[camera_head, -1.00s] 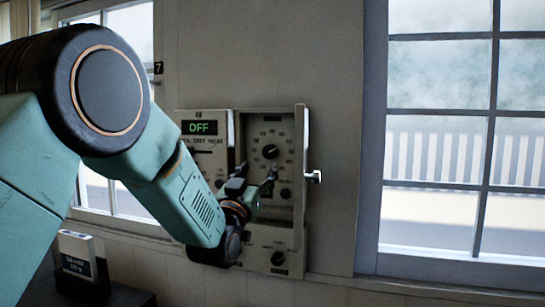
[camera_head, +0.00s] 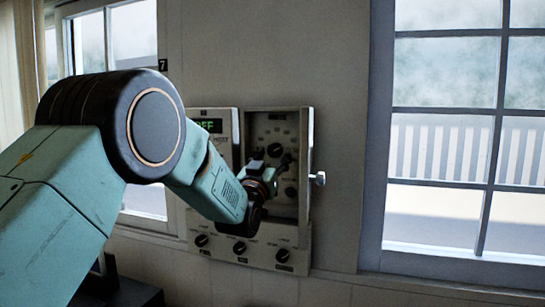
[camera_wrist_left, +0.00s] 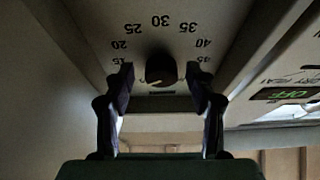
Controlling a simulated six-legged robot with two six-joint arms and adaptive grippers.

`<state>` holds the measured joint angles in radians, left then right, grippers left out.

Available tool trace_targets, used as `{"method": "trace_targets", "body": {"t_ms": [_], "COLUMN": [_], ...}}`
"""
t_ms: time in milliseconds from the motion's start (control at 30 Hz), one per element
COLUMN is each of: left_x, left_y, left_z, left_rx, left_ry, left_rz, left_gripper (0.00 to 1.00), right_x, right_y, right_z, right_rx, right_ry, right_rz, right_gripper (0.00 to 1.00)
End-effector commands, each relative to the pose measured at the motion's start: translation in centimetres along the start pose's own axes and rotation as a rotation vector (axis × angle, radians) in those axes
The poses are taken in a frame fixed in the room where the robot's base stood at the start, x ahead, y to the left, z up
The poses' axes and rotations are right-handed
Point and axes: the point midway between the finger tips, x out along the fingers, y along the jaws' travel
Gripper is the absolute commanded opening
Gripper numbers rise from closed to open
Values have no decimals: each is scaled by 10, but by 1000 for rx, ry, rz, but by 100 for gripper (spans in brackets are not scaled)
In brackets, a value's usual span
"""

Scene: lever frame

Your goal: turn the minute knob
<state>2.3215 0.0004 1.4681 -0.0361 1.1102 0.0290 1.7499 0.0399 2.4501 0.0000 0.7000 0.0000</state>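A dark round knob (camera_wrist_left: 161,68) sits on a pale dial with numbers from 15 to 45 around it in the left wrist view; I take it for the minute knob. In the head view the upper dark knob (camera_head: 274,150) on the open-fronted panel appears to be the same one. My left gripper (camera_wrist_left: 160,76) is open, with one finger on each side of the knob and gaps showing. I cannot tell whether the fingertips reach its depth. In the head view my left gripper (camera_head: 283,164) is at the panel, just below and right of that knob. My right gripper is not in view.
The panel box (camera_head: 309,170) has raised side walls. A display (camera_head: 209,126) is partly hidden by my arm; it reads OFF (camera_wrist_left: 281,94) in the wrist view. Another knob (camera_head: 291,191) is lower right, with several more below. A metal stud (camera_head: 319,179) sticks out right.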

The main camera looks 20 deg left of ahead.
Motion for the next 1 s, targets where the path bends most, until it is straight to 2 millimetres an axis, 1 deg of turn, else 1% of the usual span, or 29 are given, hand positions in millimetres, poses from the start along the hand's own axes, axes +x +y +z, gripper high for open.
{"method": "trace_targets", "body": {"t_ms": [33,67,567,833,1000], "left_x": [0,0,0,0,0], "left_y": [0,0,0,-1,-2], "left_z": [0,0,-1,-2,-2], "left_rx": [0,0,0,24,96], "left_ry": [0,0,3,5,7], "left_rz": [0,0,0,9,38], "left_gripper": [49,47,4,3,3], "right_x": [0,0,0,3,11], "right_y": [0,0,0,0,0], "right_z": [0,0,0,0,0], "right_rx": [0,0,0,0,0], "right_ry": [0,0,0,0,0], "right_rz": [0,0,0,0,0], "right_gripper": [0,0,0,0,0]}}
